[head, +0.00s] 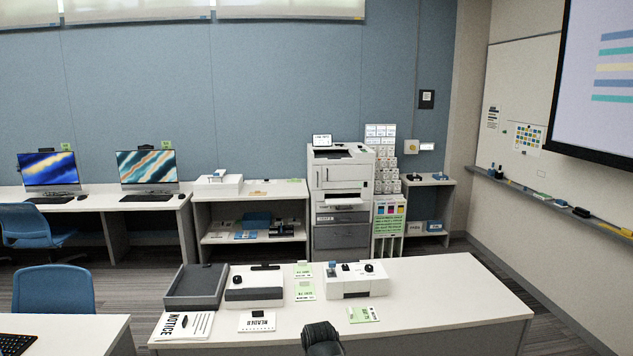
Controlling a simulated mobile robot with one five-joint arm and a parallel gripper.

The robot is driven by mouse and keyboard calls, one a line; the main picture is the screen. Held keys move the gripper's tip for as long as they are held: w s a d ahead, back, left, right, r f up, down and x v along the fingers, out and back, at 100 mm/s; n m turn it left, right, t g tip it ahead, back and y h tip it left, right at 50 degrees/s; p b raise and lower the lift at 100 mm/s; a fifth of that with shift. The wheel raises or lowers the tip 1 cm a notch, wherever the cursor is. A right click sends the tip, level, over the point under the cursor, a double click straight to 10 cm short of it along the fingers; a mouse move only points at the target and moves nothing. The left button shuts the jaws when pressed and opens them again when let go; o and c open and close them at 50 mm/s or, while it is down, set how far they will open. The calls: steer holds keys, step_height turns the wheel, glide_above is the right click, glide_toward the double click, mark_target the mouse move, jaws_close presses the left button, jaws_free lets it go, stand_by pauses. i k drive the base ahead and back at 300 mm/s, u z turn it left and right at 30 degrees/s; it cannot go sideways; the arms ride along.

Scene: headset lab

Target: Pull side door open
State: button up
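A white printer (341,185) stands upright against the back wall, with a grey lower cabinet and drawers. Its front and part of its right side show. I cannot make out an open door on it. A white box-like device (348,288) with a blue knob and a black knob sits on the front table, and a second white device (252,292) lies left of it. I cannot tell which thing bears the side door. My gripper (322,346) is a dark shape at the bottom edge, over the table's near side and apart from the printer. Its fingers cannot be made out.
The front table (440,290) stands between me and the printer, with its right part bare. A dark grey tray (168,300) sits at its left. Shelves (268,189) flank the printer. A blue chair (54,291) is at the left. Floor shows beyond the table.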

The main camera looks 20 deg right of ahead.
mark_target(315, 171)
steer(key=z, duration=2.65)
steer(key=i, duration=3.9)
steer(key=u, duration=2.05)
steer(key=i, duration=2)
steer(key=z, duration=0.05)
